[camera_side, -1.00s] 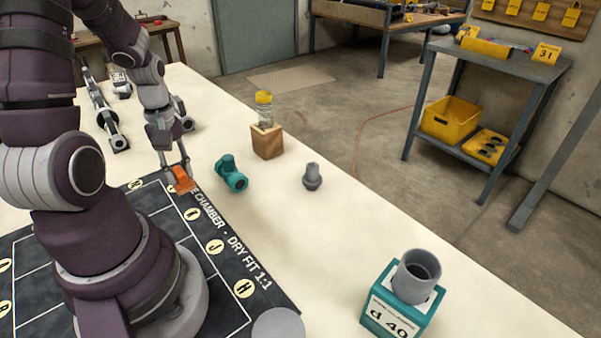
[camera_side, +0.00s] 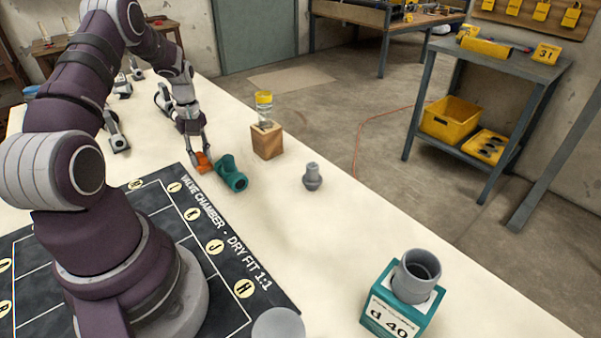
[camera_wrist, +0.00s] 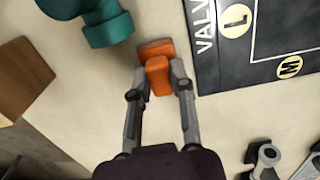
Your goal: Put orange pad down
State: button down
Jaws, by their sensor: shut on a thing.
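My gripper (camera_side: 201,151) is shut on the orange pad (camera_side: 203,162), pointing down. In the wrist view the orange pad (camera_wrist: 159,70) sits between the two fingertips of my gripper (camera_wrist: 159,80). The pad is over the pale tabletop, between the teal pipe fitting (camera_side: 230,173) and the dark mat (camera_side: 165,215). It is at or very near the table surface; I cannot tell whether it touches. The teal fitting also shows at the upper left of the wrist view (camera_wrist: 108,25), apart from the pad.
A wooden block (camera_side: 267,142) with a yellow-topped jar (camera_side: 264,104) stands behind the fitting. A grey fitting (camera_side: 312,177) stands to the right. A teal holder (camera_side: 402,312) with a grey pipe (camera_side: 416,276) is near the front. The tabletop between them is clear.

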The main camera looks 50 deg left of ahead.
jog(key=shift+f, duration=0.15)
jog(key=c, duration=1)
grip_release()
